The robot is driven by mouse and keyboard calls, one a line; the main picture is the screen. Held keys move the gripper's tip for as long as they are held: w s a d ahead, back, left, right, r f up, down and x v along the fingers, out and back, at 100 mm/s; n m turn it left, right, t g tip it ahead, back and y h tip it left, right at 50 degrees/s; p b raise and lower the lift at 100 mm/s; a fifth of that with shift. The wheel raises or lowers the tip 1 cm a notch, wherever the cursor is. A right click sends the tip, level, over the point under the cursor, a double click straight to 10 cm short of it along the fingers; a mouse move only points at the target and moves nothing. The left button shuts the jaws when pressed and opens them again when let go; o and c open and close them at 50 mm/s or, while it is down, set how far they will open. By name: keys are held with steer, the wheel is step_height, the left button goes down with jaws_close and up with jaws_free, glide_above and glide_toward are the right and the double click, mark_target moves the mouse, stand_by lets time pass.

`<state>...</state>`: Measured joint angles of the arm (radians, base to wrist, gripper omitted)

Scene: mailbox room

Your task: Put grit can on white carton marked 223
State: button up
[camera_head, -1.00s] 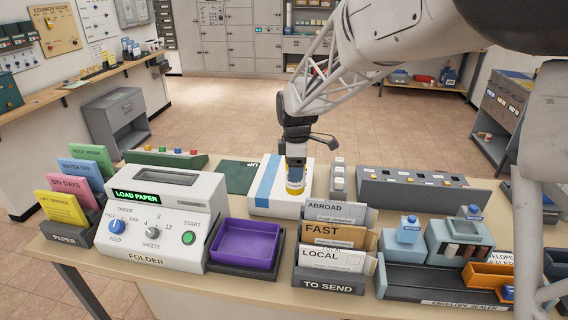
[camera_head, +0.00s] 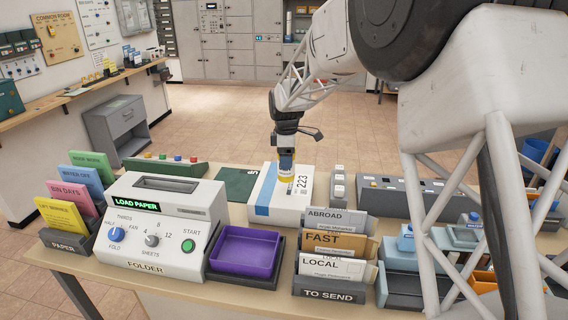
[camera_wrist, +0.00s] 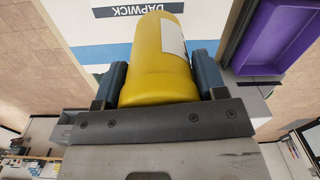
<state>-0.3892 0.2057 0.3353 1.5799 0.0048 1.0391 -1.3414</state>
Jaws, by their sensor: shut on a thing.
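The white carton (camera_head: 268,208) has a blue stripe and the number 223 on its top. It lies on the counter between the folder machine and the key panel. My gripper (camera_head: 286,158) is above the carton's top and points down. It is shut on the grit can (camera_wrist: 165,62), a yellow cylinder with a white label, held between both fingers in the wrist view. The can also shows in the head view (camera_head: 286,174), over the carton's right part. I cannot tell whether its lower end touches the carton. In the wrist view, the carton (camera_wrist: 97,54) is behind the can.
A purple tray (camera_head: 245,252) and the TO SEND rack (camera_head: 330,289) stand in front of the carton. The folder machine (camera_head: 160,225) is to the left. A grey panel (camera_head: 385,197) and white switch blocks (camera_head: 338,187) are close on the right.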

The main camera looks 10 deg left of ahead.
steer(key=shift+w+a, duration=0.3)
steer(key=shift+w, duration=0.45)
steer(key=shift+w+a, duration=0.3)
steer(key=shift+w, duration=0.4)
steer(key=shift+f, duration=0.15)
steer(key=shift+f, duration=1.65)
steer(key=shift+f, duration=0.1)
steer(key=o, duration=1.2)
steer(key=shift+f, duration=0.1)
step_height(320, 180, up, 12)
steer(key=shift+w+r, duration=0.1)
steer(key=shift+r, duration=0.05)
